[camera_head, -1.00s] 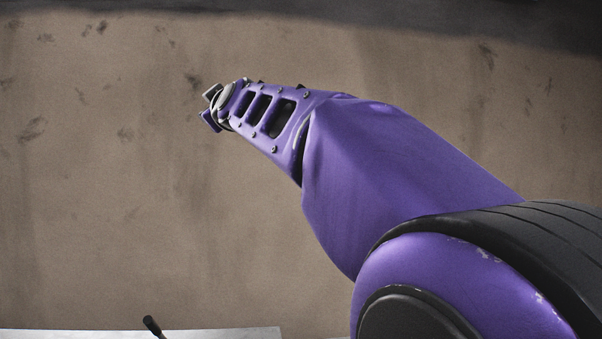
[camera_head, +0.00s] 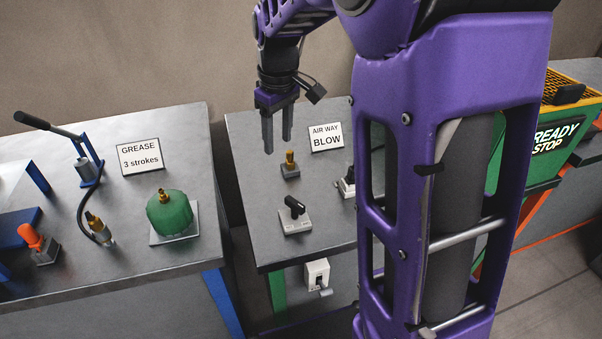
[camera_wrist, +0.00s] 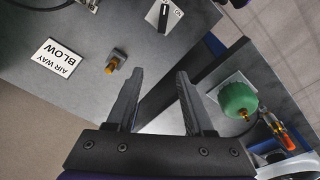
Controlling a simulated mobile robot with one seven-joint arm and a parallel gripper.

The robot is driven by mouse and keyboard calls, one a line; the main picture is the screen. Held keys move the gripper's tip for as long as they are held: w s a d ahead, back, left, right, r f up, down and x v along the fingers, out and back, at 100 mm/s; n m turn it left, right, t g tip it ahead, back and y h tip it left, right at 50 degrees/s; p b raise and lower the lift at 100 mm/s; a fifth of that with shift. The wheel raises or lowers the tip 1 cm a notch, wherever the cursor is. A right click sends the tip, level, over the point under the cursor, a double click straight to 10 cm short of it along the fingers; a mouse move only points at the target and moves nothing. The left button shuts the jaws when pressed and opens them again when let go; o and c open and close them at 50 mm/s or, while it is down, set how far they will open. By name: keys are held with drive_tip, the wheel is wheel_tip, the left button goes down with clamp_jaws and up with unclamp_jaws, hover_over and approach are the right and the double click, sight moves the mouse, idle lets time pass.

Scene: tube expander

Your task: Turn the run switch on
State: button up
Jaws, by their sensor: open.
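A rotary switch with a black handle (camera_head: 295,206) on a pale plate sits near the front of the middle table. It also shows at the top of the wrist view (camera_wrist: 164,18), where its plate carries the letters ON. I cannot read a "run" label on it. Its handle lies slantwise in the head view. My gripper (camera_head: 278,145) points down, open and empty, above the rear left part of this table, behind the switch and apart from it. In the wrist view its two fingers (camera_wrist: 158,75) are spread with nothing between them.
A brass-tipped valve (camera_head: 290,164) stands between gripper and switch. An AIR WAY BLOW sign (camera_head: 326,137) is behind it. Another small switch (camera_head: 347,184) is partly hidden by my arm. A lever box (camera_head: 317,274) hangs at the front. A green tank (camera_head: 170,212) stands on the left table.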

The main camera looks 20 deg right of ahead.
sight(294, 201)
drive_tip(key=shift+m+g, duration=0.3)
drive_tip(key=shift+g, duration=0.4)
drive_tip(key=f+b, duration=0.1)
drive_tip(key=f, duration=0.5)
drive_tip(key=s+d+f+b, duration=0.1)
drive_tip(key=f, duration=0.6)
drive_tip(key=s+d+f+b, duration=0.1)
drive_tip(key=f, duration=0.5)
drive_tip(key=shift+s+d+f, duration=0.2)
drive_tip(key=shift+f, duration=0.05)
drive_tip(key=shift+c, duration=0.3)
clamp_jaws()
